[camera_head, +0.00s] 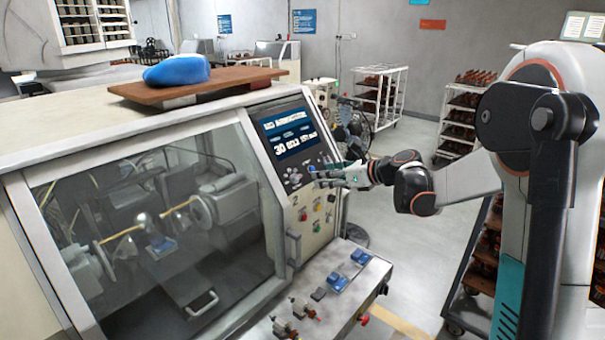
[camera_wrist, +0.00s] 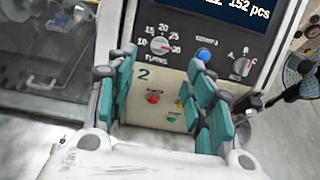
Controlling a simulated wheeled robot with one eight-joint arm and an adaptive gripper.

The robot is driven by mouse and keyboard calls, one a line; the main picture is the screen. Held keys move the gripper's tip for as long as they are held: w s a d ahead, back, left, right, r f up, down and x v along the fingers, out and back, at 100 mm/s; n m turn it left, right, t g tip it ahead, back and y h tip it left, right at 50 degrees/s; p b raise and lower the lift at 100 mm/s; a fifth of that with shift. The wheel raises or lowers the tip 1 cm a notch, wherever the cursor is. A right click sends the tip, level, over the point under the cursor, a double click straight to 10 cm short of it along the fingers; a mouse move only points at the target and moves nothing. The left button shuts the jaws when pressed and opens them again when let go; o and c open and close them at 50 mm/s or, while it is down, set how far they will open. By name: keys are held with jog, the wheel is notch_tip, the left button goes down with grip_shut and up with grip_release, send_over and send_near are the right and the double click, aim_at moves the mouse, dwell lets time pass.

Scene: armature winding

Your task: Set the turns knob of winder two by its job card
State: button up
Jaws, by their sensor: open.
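In the head view my gripper (camera_head: 335,176) is in front of the panel. The winder's screen (camera_head: 289,133) shows a line starting with "30"; the rest is blurred.
A blue knob (camera_wrist: 204,54) and an AUX knob (camera_wrist: 240,66) sit to the right of the turns knob. Red (camera_wrist: 153,98) and green (camera_wrist: 171,118) buttons sit below. A ledge (camera_head: 345,290) with blue switches juts out beneath the panel. A wooden board (camera_head: 200,85) carries a blue item.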

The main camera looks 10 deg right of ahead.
aim_at(298, 177)
jog(key=p+x, duration=0.1)
jog(key=x, duration=1)
jog(key=shift+p, duration=0.3)
jog(key=c, duration=1.1)
